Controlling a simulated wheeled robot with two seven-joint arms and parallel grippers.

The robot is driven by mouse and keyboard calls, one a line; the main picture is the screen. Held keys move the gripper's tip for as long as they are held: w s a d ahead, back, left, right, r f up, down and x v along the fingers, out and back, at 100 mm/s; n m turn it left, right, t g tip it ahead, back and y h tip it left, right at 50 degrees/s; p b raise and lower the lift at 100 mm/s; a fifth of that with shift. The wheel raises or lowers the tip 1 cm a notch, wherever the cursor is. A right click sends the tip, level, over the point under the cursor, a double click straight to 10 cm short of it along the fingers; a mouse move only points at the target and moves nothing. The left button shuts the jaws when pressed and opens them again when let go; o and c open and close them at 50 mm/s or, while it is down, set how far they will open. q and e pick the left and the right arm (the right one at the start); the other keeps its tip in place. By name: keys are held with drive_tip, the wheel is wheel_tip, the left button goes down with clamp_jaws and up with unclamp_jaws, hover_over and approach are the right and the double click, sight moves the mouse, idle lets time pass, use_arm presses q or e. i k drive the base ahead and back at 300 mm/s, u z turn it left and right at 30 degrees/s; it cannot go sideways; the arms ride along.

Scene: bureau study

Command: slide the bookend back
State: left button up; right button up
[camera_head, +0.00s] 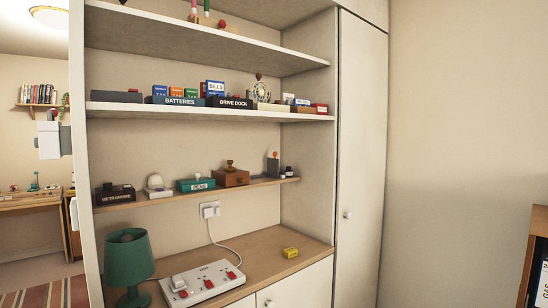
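A grey upright plate with a flat foot, which looks like the bookend (273,168), stands near the right end of the narrow wooden shelf (240,187). A small orange knob shows at its top. A small dark jar (289,171) stands just to its right. My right gripper is not in view.
A brown wooden box (231,178), a teal PENS box (195,185) and a white item share the narrow shelf. A fuller shelf (220,112) runs above. Below are a green lamp (129,260), a power strip (200,283) and a yellow block (290,252).

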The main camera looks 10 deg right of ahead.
sight(272, 163)
drive_tip(key=u, duration=0.55)
drive_tip(key=k, duration=0.65)
drive_tip(key=z, duration=0.1)
drive_tip(key=i, duration=0.6)
drive_tip(key=z, duration=0.95)
drive_tip(key=i, duration=0.9)
drive_tip(key=u, duration=0.6)
drive_tip(key=i, duration=0.65)
drive_tip(key=u, duration=0.7)
